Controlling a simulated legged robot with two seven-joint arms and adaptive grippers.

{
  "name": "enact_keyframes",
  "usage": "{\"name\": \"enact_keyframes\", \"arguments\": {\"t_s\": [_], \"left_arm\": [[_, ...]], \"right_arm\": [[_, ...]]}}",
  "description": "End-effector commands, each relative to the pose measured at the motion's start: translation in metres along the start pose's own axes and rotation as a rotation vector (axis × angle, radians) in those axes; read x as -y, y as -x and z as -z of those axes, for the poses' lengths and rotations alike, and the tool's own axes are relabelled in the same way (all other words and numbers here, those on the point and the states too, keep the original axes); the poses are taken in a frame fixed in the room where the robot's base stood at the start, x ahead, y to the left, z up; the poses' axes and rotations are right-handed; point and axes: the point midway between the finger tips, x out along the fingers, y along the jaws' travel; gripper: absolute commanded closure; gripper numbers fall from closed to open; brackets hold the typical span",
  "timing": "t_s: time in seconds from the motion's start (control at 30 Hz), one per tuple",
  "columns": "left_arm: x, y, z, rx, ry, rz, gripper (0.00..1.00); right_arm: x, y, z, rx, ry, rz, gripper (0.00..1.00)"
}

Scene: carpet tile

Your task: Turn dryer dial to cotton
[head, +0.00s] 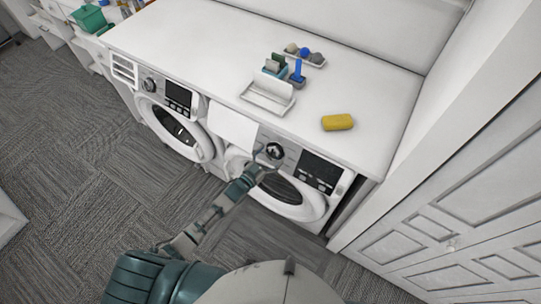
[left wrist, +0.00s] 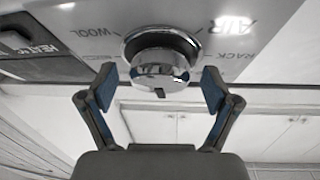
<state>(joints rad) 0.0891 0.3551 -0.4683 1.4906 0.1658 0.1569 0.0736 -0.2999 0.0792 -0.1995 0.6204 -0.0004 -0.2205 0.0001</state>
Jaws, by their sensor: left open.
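The dryer (head: 300,195) is the right-hand of two white front-loading machines under the counter. Its round chrome dial (head: 273,151) is on the front panel, left of a dark display. The dial (left wrist: 158,62) is large in the left wrist view, with WOOL, AIR and RACK lettering around it; I see no cotton label. A dark mark shows at the dial's lower edge. My left gripper (head: 262,163) is in front of the panel. In the left wrist view its open fingers (left wrist: 158,88) stand on either side of the dial, apparently apart from it. My right gripper is not in view.
The other machine (head: 172,125) stands to the left. The white counter (head: 200,45) above holds a yellow sponge (head: 337,122), a white tray (head: 267,96) and small items. A panelled white door (head: 470,190) is at right. Carpet (head: 80,170) is clear at left.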

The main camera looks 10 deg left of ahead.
Motion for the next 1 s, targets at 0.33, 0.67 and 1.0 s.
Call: {"name": "enact_keyframes", "arguments": {"t_s": [0.33,0.67,1.0], "left_arm": [[0.0000,-0.0002,0.0000,0.000,0.000,0.000,0.44],[0.0005,-0.0002,0.0002,0.000,-0.009,-0.004,0.72],[0.0026,-0.0005,0.0013,0.006,-0.147,-0.075,0.72]], "right_arm": [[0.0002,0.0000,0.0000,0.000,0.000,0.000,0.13],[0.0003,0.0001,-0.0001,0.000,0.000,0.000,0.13],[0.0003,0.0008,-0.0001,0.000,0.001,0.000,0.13]]}}
